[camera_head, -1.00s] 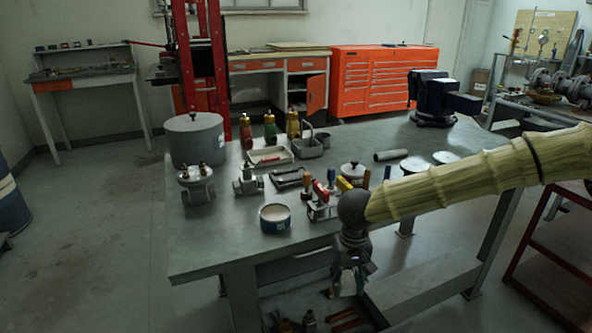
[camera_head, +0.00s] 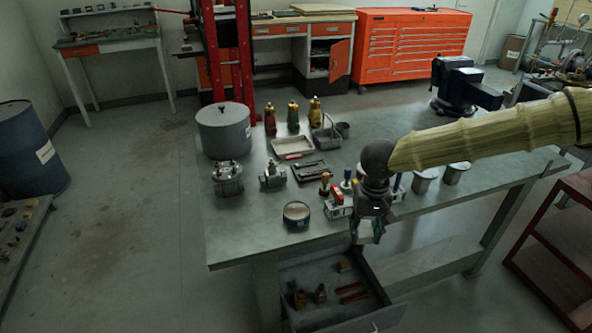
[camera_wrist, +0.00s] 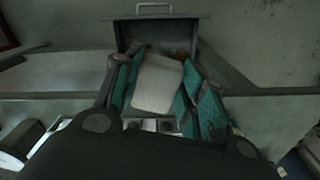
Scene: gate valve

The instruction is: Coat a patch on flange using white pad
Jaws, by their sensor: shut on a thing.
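My gripper (camera_head: 368,232) hangs at the front edge of the table, above the open drawer. In the wrist view its teal-padded fingers (camera_wrist: 158,95) are shut on a white pad (camera_wrist: 157,83), a flat pale piece between them. In the head view the pad is too small to make out clearly. A grey metal flanged body (camera_head: 228,178) stands on the table left of my gripper, with bolts on top; a smaller flanged part (camera_head: 272,176) stands to its right. I cannot tell which is the flange meant. A round open tin (camera_head: 296,213) stands near the table's front edge.
The open drawer (camera_head: 345,290) below the table holds several small parts. A large lidded pot (camera_head: 224,130), several bottles (camera_head: 293,117), a tray (camera_head: 292,147) and a vise (camera_head: 462,88) stand on the table (camera_head: 235,240). Handled tools crowd behind my gripper. The front left tabletop is clear.

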